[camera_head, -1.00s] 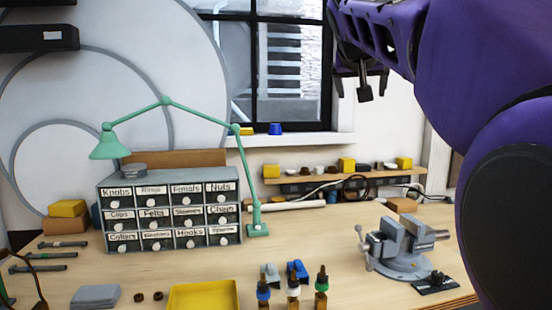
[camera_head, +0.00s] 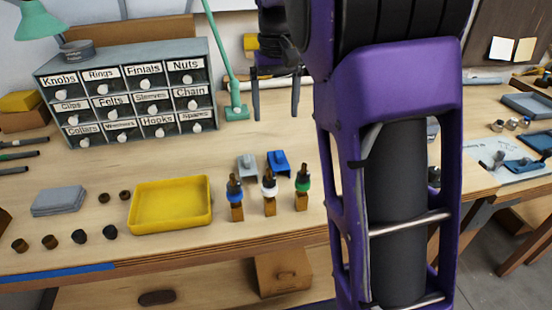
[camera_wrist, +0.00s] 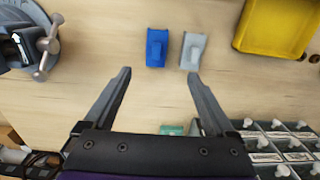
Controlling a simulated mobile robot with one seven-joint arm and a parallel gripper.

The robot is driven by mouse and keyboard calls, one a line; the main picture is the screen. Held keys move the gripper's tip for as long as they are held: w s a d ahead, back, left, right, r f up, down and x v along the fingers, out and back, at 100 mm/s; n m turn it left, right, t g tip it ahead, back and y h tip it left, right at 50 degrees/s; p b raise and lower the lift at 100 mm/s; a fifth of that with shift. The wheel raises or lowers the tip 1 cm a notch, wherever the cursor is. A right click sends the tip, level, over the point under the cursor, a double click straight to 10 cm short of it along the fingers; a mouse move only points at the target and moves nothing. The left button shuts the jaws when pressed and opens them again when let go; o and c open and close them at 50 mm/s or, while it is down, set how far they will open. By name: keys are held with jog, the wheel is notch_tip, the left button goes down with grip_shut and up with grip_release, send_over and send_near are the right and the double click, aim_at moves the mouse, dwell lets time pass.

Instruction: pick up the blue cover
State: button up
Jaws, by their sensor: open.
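The blue cover (camera_head: 278,163) lies on the wooden bench just behind the row of small dark-topped parts. It also shows in the wrist view (camera_wrist: 157,47), right beside a similar grey cover (camera_wrist: 193,50), with a small gap between them. My gripper (camera_head: 276,116) is open and empty, fingers pointing down, behind the blue cover in the head view. In the wrist view the gripper (camera_wrist: 158,73) has its fingertips spread either side of the blue cover's line, with the cover beyond them and not touched. My arm hides part of the bench to the right.
Three dark-topped parts with blue, white and green collars (camera_head: 269,192) stand in front of the covers. A yellow tray (camera_head: 171,226) lies to their left. A labelled drawer cabinet (camera_head: 130,95) and green lamp base (camera_head: 237,112) stand behind. A vise (camera_wrist: 22,38) shows in the wrist view.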

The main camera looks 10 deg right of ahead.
aim_at(278, 153)
notch_tip(278, 153, down, 9)
jog(key=shift+f+b, duration=0.1)
jog(key=shift+b, duration=0.65)
jog(key=shift+w+d+f+b, duration=0.1)
jog(key=shift+f+b, duration=0.1)
jog(key=shift+f, duration=0.7)
jog(key=shift+s+d+f+b, duration=0.1)
jog(key=shift+d+f+b, duration=0.1)
jog(key=shift+f, duration=0.7)
jog(key=shift+w+d+f+b, duration=0.1)
jog(key=shift+f+b, duration=0.1)
jog(key=shift+f, duration=0.7)
jog(key=shift+c, duration=0.2)
jog(key=shift+r, duration=0.1)
grip_shut()
